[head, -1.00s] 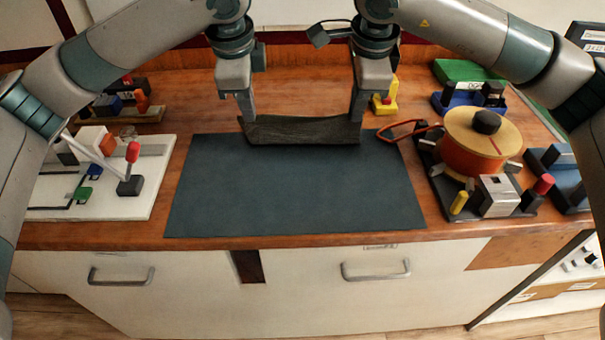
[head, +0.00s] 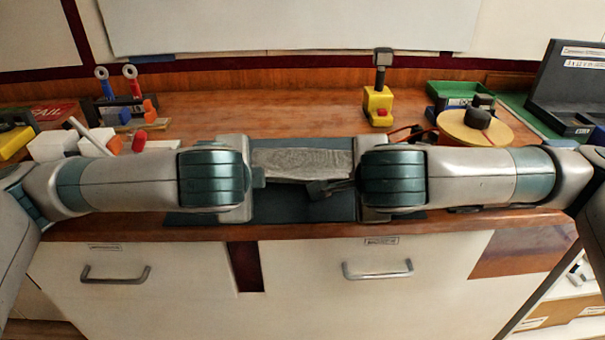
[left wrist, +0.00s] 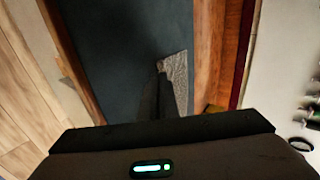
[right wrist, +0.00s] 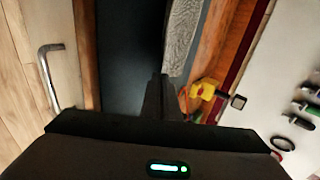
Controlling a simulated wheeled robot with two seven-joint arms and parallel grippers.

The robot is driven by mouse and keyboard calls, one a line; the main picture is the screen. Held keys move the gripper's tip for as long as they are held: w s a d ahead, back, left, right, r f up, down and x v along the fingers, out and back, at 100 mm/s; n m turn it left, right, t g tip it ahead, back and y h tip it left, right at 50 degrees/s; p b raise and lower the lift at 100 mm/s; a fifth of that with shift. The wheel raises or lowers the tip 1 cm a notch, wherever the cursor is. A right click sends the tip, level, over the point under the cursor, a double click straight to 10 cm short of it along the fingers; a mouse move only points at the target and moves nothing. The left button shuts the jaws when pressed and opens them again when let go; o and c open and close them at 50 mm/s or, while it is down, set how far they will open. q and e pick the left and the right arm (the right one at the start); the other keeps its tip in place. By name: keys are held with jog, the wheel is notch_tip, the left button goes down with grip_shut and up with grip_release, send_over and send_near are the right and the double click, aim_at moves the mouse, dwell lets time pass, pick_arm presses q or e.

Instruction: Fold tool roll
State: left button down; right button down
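The tool roll (head: 303,162) is a grey, textured strip of cloth lying crosswise above a dark blue-grey mat (head: 303,207). My right gripper (right wrist: 158,78) is at the other end, fingers also together against the tool roll (right wrist: 183,38).
A wooden-topped reel (head: 472,128) stands at right, with a yellow block (head: 378,105) behind the mat. A green tray (head: 460,90) is at back right. White blocks (head: 52,146) and small tools stand at left. Drawers with handles (head: 115,275) are below the front edge.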

pick_arm(q)
jog(key=shift+s+f, duration=0.35)
jog(key=shift+f, duration=0.05)
pick_arm(e)
jog(key=shift+s+f, duration=0.35)
jog(key=shift+f, duration=0.05)
pick_arm(q)
jog(key=c, duration=1.7)
grip_release()
pick_arm(e)
jog(key=c, duration=1.7)
grip_release()
